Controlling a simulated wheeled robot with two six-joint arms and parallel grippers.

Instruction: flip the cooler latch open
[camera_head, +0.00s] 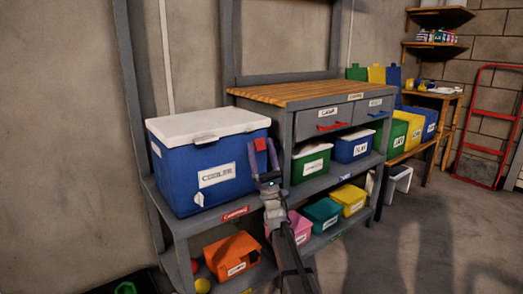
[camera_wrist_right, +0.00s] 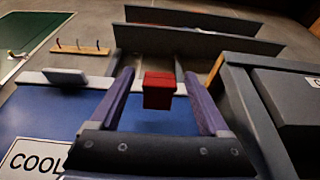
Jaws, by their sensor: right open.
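The blue cooler (camera_head: 193,178) with a white lid (camera_head: 190,124) stands upright on the grey shelf unit, its label facing out. The lid looks closed. A small red latch (camera_head: 260,144) sits near the right end of the cooler's front. My right gripper (camera_head: 261,142) is open, with its purple fingers on either side of the latch. In the right wrist view, the red latch (camera_wrist_right: 158,92) shows between the spread fingers (camera_wrist_right: 158,74), with a gap on each side. A grey tab (camera_head: 207,139) is on the lid's front edge. My left gripper is not in view.
A wooden-topped drawer bench (camera_head: 300,91) stands close to the right of the cooler. Lidded bins fill its shelves, and an orange bin (camera_head: 232,255) sits below the cooler. Open floor (camera_head: 430,235) lies to the right, with a red hand truck (camera_head: 489,151) by the wall.

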